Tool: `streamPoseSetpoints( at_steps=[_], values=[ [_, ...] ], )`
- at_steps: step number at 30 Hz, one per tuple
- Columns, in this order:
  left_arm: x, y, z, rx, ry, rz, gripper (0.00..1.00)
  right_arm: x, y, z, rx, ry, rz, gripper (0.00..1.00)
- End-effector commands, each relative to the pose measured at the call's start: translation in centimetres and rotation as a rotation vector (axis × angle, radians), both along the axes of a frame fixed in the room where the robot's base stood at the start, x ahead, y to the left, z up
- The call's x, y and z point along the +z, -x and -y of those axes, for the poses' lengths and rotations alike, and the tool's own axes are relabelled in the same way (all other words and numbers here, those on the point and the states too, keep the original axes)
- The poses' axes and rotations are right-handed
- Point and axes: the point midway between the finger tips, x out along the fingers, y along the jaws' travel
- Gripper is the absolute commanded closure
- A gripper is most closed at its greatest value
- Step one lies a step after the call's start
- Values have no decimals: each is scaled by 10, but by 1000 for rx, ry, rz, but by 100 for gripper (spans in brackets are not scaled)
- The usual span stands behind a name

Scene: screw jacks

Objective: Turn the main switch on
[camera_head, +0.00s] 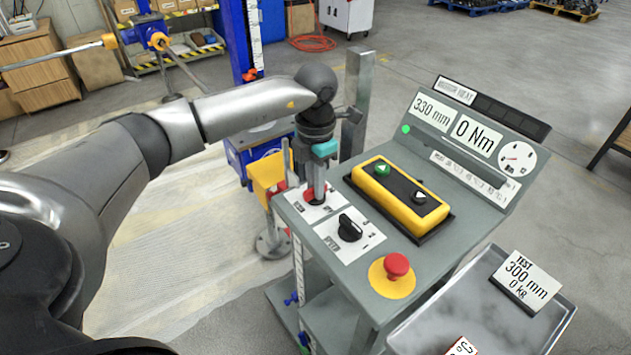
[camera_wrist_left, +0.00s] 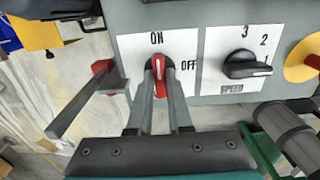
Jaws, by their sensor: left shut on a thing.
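The main switch is a red knob on a white plate with ON and OFF labels; it shows in the wrist view (camera_wrist_left: 158,88) and, partly hidden, in the head view (camera_head: 316,196). My left gripper (camera_head: 317,188) comes down on it from above. In the wrist view, its two fingers (camera_wrist_left: 157,85) stand on either side of the knob, shut on it. The knob lies roughly lengthwise between the fingers, its white mark toward the ON label. My right gripper is in neither view.
Beside the switch is a black speed knob (camera_head: 350,228). A yellow button box (camera_head: 400,196), a red emergency button (camera_head: 397,265) and a tilted display panel (camera_head: 465,145) share the console.

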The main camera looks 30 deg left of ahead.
Motion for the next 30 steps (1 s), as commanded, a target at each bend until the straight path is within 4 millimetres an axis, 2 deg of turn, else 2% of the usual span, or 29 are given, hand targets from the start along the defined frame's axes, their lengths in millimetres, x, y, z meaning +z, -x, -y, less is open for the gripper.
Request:
streamPoseSetpoints(
  at_steps=[14, 15, 22, 30],
  values=[
    [1, 0, 0, 15, 1, 2, 100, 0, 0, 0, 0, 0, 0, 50],
    [0, 0, 0, 15, 1, 2, 78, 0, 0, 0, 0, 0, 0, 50],
    [0, 0, 0, 13, 0, 1, 52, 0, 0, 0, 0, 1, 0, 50],
    [2, 0, 0, 11, 0, 1, 52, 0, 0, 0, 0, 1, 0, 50]
  ],
)
